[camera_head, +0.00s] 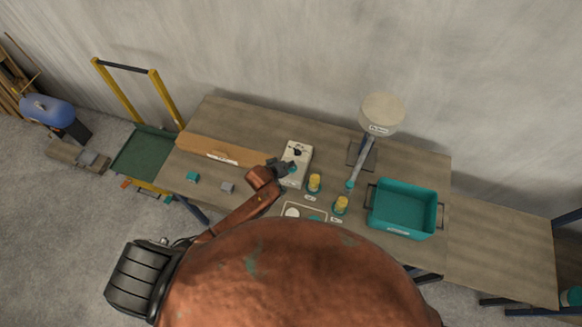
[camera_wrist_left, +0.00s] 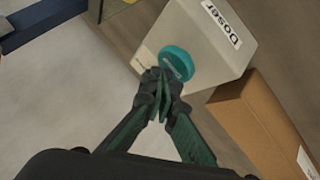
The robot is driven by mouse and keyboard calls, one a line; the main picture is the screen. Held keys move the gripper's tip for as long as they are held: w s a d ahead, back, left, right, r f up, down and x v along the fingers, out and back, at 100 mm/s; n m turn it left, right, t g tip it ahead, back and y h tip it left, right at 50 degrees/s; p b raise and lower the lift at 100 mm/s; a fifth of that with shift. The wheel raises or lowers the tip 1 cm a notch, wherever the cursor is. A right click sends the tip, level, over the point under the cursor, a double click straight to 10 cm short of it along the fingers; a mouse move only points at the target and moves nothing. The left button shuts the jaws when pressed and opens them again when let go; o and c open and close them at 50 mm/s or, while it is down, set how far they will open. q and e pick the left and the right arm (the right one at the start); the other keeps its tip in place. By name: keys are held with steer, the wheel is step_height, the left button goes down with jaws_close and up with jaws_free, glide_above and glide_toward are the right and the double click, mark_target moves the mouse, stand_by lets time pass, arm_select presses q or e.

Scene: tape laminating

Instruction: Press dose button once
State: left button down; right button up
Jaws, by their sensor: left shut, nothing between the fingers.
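The doser (camera_head: 301,152) is an off-white box on the workbench. In the left wrist view it fills the upper middle, with a "Doser" label on its face (camera_wrist_left: 207,47). Its round teal button (camera_wrist_left: 178,62) shows on the side toward my gripper. My left gripper (camera_head: 286,168) is at the doser's front in the head view. In the wrist view its shut, empty fingers (camera_wrist_left: 160,83) overlap the lower left edge of the button. I cannot tell whether they touch it. My right gripper is not in view.
A cardboard box (camera_head: 215,149) lies left of the doser. Yellow cups (camera_head: 315,183) stand to its right, with a dispenser on a stand (camera_head: 382,114) and a teal bin (camera_head: 404,207) beyond. A teal block (camera_head: 192,176) and grey block (camera_head: 227,187) lie near the front left.

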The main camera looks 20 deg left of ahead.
arm_select(q)
steer(key=shift+f, duration=0.6)
stand_by(0.3)
steer(key=shift+r, duration=0.1)
steer(key=shift+r+p, duration=0.9)
step_height(320, 180, up, 5)
steer(key=p, duration=0.5)
stand_by(0.4)
steer(key=shift+s, duration=0.1)
stand_by(0.4)
